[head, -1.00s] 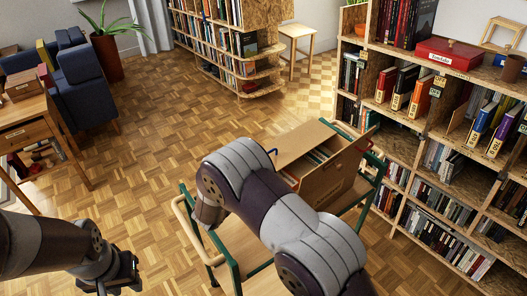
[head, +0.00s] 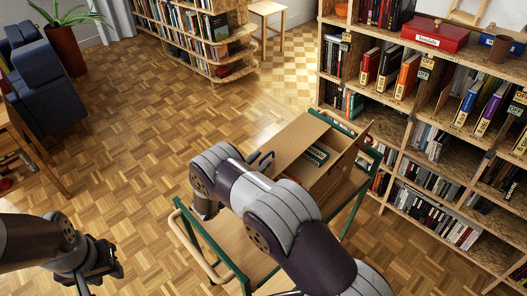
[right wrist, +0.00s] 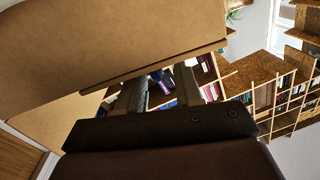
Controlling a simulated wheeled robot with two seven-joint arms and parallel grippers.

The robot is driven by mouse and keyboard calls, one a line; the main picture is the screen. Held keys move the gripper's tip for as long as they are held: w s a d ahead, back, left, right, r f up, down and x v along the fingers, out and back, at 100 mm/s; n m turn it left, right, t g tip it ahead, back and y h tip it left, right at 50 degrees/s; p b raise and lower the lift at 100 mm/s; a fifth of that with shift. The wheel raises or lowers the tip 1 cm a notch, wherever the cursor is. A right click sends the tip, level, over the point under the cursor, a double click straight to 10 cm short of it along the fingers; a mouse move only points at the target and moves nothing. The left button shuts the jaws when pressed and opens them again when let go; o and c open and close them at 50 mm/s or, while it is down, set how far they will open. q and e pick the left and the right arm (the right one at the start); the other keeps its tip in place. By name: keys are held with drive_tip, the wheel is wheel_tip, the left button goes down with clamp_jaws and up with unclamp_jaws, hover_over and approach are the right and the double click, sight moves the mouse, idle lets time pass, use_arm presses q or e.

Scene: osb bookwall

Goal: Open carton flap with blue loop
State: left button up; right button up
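A brown cardboard carton (head: 326,182) stands on a green-framed wooden cart (head: 347,209). A flat cardboard flap (head: 287,141) lies on its left side, with a blue loop (head: 266,160) at its near edge. The carton's middle is uncovered and shows contents inside. Another panel stands tilted on the right. My right arm crosses in front of the carton and hides its gripper in the head view. In the right wrist view, my right gripper (right wrist: 161,92) has its fingers apart beside a large cardboard panel (right wrist: 100,45); the panel edge hides the fingertips. My left gripper (head: 98,266) hangs over the floor.
A tall bookcase (head: 398,103) of chipboard stands close on the right, with a red box (head: 435,35) on it. Another bookcase (head: 190,40) and a stool (head: 268,12) stand behind. A blue armchair (head: 45,80) is at left. The parquet between is clear.

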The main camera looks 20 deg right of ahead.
drive_tip(key=shift+x, duration=0.8)
drive_tip(key=shift+w+d, duration=0.1)
drive_tip(key=shift+d, duration=0.4)
drive_tip(key=shift+c, duration=1.2)
clamp_jaws()
